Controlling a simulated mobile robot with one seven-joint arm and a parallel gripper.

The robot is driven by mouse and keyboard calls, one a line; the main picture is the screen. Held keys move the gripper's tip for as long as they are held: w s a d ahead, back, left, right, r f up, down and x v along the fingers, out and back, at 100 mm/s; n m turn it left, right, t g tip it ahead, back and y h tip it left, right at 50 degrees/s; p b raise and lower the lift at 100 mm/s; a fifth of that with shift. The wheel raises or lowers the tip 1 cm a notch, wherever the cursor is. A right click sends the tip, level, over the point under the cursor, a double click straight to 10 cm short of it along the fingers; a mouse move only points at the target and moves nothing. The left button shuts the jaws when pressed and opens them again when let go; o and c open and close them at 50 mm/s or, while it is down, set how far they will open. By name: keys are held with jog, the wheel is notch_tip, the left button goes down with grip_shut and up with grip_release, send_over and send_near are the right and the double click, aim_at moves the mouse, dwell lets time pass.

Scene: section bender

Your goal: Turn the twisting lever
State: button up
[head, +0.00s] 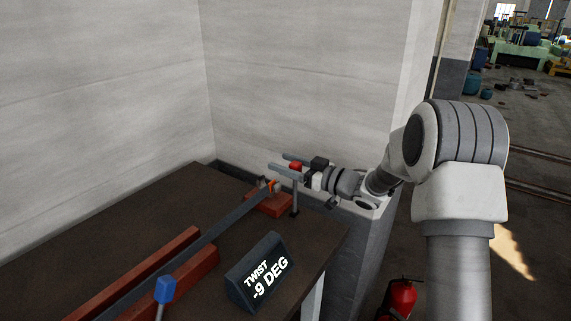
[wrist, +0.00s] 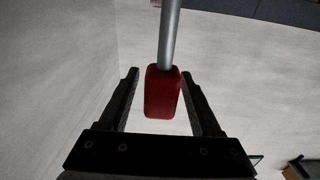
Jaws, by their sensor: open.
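The twisting lever is a grey rod (head: 295,197) that stands up near the table's back right edge, with a red grip (head: 295,166) at its end. My gripper (head: 278,161) reaches in from the right with its two fingers apart around the red grip. In the wrist view the red grip (wrist: 162,95) sits between the open black fingers of my gripper (wrist: 160,74). A gap shows on both sides, and neither finger appears to touch it. The grey rod (wrist: 170,30) runs up out of that view. A dark display (head: 258,272) reads "TWIST -9 DEG".
A long grey bar (head: 205,240) runs across the dark table (head: 190,200) between red rails (head: 150,270) to a red block (head: 268,204) with an orange mark. A blue-handled lever (head: 165,289) stands in front. Pale walls (head: 300,75) close the back. A fire extinguisher (head: 400,298) stands on the floor.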

grip_shut()
dwell(1.3)
